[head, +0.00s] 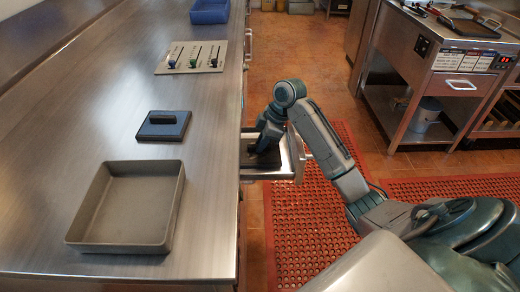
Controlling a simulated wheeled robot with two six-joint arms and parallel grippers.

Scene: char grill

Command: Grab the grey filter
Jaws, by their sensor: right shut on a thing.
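My right gripper (263,143) reaches down into an open metal drawer (285,170) at the right side of the counter. It is shut on a dark grey thing (262,159) in the drawer, mostly hidden by the gripper. I cannot tell for sure that this is the grey filter. My left gripper is not in view.
On the steel counter (60,150) stand an empty grey tray (125,205), a dark blue block with a handle (163,126), a board with coloured-handled tools (191,57) and a blue bin (210,11). A grill station (450,75) stands right. Red mats (300,220) cover the floor.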

